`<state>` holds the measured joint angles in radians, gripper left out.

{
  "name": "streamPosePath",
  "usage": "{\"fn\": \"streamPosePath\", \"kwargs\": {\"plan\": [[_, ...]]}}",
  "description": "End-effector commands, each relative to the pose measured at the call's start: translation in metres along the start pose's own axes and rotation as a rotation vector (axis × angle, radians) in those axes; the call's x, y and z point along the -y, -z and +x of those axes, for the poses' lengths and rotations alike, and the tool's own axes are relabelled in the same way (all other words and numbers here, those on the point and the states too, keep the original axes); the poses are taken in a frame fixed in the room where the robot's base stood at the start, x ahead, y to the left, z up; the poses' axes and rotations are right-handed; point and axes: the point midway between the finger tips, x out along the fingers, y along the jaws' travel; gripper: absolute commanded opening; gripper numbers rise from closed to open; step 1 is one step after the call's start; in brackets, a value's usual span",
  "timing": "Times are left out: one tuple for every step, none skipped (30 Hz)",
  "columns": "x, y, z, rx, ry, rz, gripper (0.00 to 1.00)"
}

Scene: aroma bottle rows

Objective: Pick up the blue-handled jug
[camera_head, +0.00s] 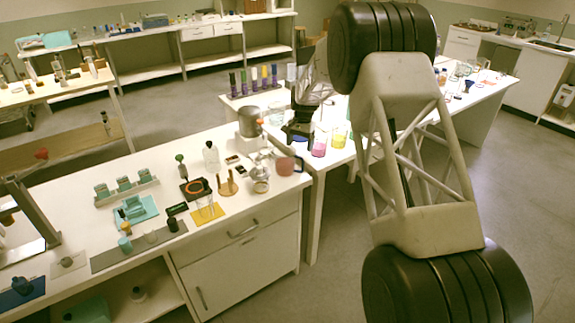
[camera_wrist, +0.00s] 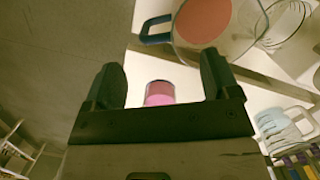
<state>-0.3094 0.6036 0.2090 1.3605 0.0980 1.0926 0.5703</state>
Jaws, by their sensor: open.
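The blue-handled jug (camera_wrist: 240,40) is clear glass with a reddish round area inside and a dark blue handle (camera_wrist: 150,30) on its left. It is at the top of the wrist view, partly cut off. A jug with reddish contents (camera_head: 286,165) near the right edge of the left table in the head view appears to be the same one. My gripper (camera_wrist: 162,70) is open, with empty space between its fingers, and apart from the jug. In the head view the gripper (camera_head: 300,130) is a dark shape above the far table, its fingertips unclear.
A pink glass (camera_head: 319,147) and a yellow glass (camera_head: 338,138) stand on the far table; the pink glass (camera_wrist: 160,93) shows beyond my fingers. A clear jug with a pale handle (camera_wrist: 285,122) is at lower right. A gap separates the tables. Small items crowd the left table.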

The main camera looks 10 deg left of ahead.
Motion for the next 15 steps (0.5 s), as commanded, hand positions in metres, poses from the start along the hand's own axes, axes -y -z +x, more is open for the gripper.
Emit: {"fn": "streamPosePath", "kwargs": {"plan": [[0.0, 0.0, 0.0, 0.0, 0.0, 0.0, 0.81], [0.0, 0.0, 0.001, 0.0, 0.0, 0.0, 0.81], [0.0, 0.0, 0.003, 0.001, 0.0, 0.0, 0.81], [0.0, 0.0, 0.004, 0.001, -0.001, 0.0, 0.81], [0.0, 0.0, 0.006, 0.001, -0.001, 0.0, 0.81], [0.0, 0.0, 0.009, 0.002, -0.001, 0.0, 0.81], [0.0, -0.001, 0.011, 0.002, -0.001, 0.0, 0.81], [-0.001, -0.001, 0.014, 0.002, -0.001, 0.0, 0.81], [-0.001, -0.001, 0.017, 0.002, -0.001, 0.0, 0.81], [-0.001, -0.001, 0.02, 0.001, -0.001, 0.0, 0.81], [0.0, 0.0, 0.022, 0.001, -0.001, 0.0, 0.81], [0.0, 0.0, 0.024, 0.001, 0.0, 0.0, 0.81], [0.0, 0.0, 0.025, 0.0, 0.0, 0.0, 0.81], [0.0, 0.0, 0.026, 0.0, 0.0, 0.0, 0.81], [0.0, 0.0, 0.026, 0.0, 0.0, 0.0, 0.81]]}}
